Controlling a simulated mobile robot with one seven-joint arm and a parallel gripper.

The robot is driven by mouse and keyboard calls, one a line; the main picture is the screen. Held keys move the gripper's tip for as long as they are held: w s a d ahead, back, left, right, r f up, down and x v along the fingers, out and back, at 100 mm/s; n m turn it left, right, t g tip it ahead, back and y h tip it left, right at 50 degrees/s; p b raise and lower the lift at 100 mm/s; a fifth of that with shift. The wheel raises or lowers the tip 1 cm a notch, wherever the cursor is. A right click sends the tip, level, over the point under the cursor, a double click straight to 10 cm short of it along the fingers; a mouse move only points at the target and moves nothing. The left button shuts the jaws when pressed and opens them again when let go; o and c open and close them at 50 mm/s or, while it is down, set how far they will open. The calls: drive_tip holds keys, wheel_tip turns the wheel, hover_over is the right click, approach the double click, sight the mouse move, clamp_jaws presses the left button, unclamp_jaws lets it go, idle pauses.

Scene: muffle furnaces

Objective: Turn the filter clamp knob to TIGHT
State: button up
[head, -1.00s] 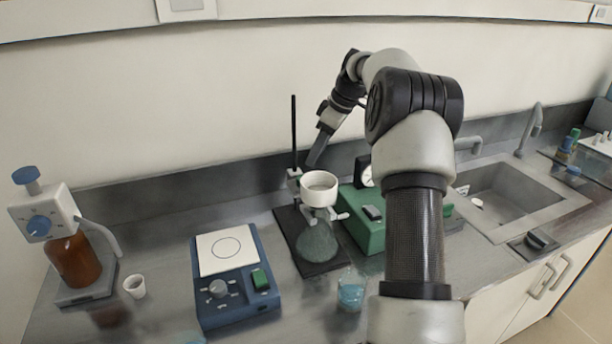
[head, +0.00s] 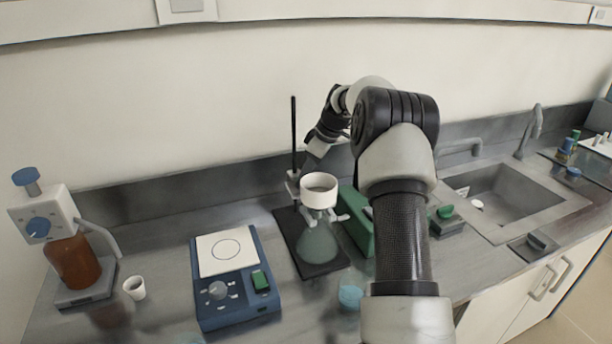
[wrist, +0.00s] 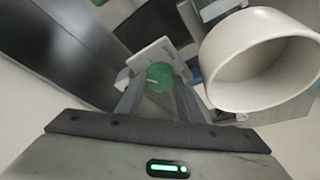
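The filter clamp knob (wrist: 159,76) is green and round with a pale pointer line, on a white clamp body in the wrist view. In the head view the clamp (head: 293,186) sits on the black stand rod, left of the white funnel (head: 319,190). My gripper (wrist: 158,90) is open, its two fingers apart with the knob showing between their tips. I cannot tell whether they touch it. In the head view my gripper (head: 317,150) is just above and behind the funnel, its fingertips hard to make out.
The funnel's white cup (wrist: 255,62) is close on the right in the wrist view. Under it a flask (head: 317,243) stands on the black base. A green box (head: 355,218) stands right of it, partly behind my arm. A blue stirrer plate (head: 234,275) is at the left.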

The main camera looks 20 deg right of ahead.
drive_tip(key=shift+c, duration=0.6)
drive_tip(key=shift+f+m+b, duration=0.1)
drive_tip(key=shift+m+b, duration=0.55)
drive_tip(key=shift+m, duration=0.05)
drive_tip(key=shift+s+a+m+t+h+b, duration=0.1)
drive_tip(key=shift+m+t+h+b, duration=0.3)
drive_tip(key=shift+m, duration=0.75)
drive_tip(key=shift+a+m+t+h+b, duration=0.1)
drive_tip(key=shift+m+t+h+b, duration=0.3)
drive_tip(key=shift+m, duration=0.75)
drive_tip(key=o, duration=0.8)
